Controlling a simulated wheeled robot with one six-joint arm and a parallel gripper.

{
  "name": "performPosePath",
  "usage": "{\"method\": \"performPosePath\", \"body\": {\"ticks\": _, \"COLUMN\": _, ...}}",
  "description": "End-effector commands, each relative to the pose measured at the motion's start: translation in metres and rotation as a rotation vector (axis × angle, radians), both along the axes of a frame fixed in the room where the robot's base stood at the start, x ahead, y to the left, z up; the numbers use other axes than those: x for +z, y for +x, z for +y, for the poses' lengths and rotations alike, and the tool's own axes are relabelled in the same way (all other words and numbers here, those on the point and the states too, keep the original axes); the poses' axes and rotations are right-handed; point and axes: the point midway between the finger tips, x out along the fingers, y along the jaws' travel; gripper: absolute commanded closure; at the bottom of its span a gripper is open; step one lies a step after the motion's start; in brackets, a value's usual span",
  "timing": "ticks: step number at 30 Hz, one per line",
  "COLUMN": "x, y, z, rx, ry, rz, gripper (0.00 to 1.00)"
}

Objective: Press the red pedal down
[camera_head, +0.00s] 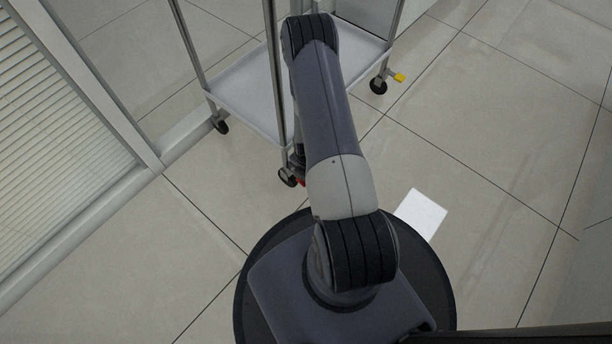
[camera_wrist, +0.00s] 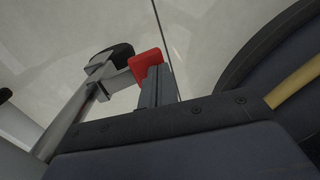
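The red pedal (camera_wrist: 146,64) shows in the wrist view beside a dark caster wheel (camera_wrist: 108,56) at the foot of a metal cart leg. In the head view only a sliver of the red pedal (camera_head: 301,182) shows beside my arm, low at the cart's near corner. My gripper (camera_wrist: 152,74) points toward the pedal, and its fingers look closed together in a narrow dark bar. The fingertips overlap the pedal's lower part in the wrist view; I cannot tell whether they touch it. In the head view my arm hides the gripper.
The wheeled cart (camera_head: 243,88) has a pale lower shelf and thin metal posts. A yellow pedal (camera_head: 399,77) sits at its right caster. A glazed partition with blinds (camera_head: 60,130) stands at left. A white sheet (camera_head: 421,213) lies on the floor right of my arm. The tiled floor at right is clear.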

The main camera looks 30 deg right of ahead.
Motion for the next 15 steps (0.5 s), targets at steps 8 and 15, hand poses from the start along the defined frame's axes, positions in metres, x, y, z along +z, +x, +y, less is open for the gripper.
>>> {"method": "performPosePath", "body": {"ticks": 8, "x": -0.016, "y": -0.002, "z": -0.001, "rx": 0.0, "ry": -0.001, "rz": -0.001, "gripper": 1.0}}
{"method": "performPosePath", "body": {"ticks": 15, "x": -0.019, "y": -0.002, "z": -0.001, "rx": -0.001, "ry": -0.001, "rz": -0.001, "gripper": 1.0}}
